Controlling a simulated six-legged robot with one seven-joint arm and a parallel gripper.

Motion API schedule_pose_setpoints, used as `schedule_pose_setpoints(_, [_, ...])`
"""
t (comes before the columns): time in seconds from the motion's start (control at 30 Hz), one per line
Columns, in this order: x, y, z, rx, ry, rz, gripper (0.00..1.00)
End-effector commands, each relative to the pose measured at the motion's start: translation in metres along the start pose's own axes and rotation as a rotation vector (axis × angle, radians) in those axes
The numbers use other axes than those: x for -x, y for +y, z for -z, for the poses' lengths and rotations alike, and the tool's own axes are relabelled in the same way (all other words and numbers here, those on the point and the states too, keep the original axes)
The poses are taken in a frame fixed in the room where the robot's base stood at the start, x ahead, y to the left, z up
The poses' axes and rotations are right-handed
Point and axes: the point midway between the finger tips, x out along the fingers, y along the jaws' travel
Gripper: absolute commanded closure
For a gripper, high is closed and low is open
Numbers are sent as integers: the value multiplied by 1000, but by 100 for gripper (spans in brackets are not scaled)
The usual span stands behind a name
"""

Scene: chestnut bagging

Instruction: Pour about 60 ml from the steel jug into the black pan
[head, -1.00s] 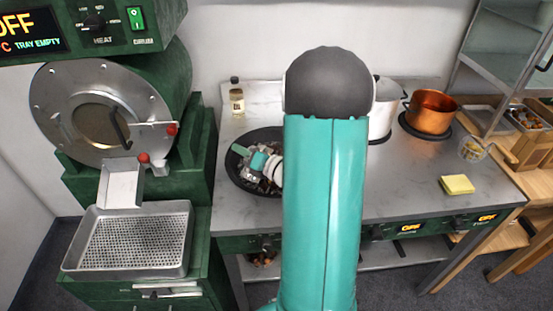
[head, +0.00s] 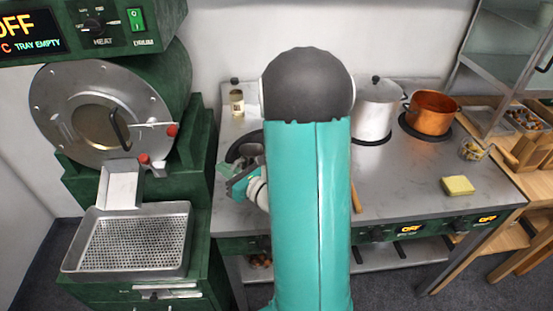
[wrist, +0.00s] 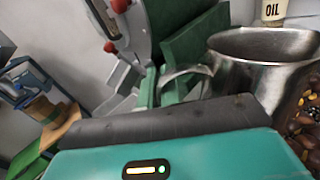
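The steel jug (wrist: 262,70) is large and close in the wrist view. Its handle (wrist: 187,72) points left, towards my gripper, and its rim looks about level with the oil bottle's label. In the head view my gripper (head: 232,180) is at the left front of the black pan (head: 240,147), near the stove's left side. My arm covers much of the pan, and I cannot make out the jug there for certain. Chestnuts (wrist: 308,108) show at the right edge of the wrist view. I cannot tell whether my fingers close on the handle.
The green roaster (head: 115,110) with its perforated tray (head: 130,240) stands left. An oil bottle (head: 237,103) is at the back. The steel top between is mostly clear.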

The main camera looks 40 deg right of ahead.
Motion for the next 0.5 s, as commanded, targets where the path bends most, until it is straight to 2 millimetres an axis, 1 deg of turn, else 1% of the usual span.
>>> schedule_pose_setpoints(0.23, [0,9,6,134,-5,-1,100])
schedule_pose_setpoints(0.5, [0,11,8,168,-6,0,100])
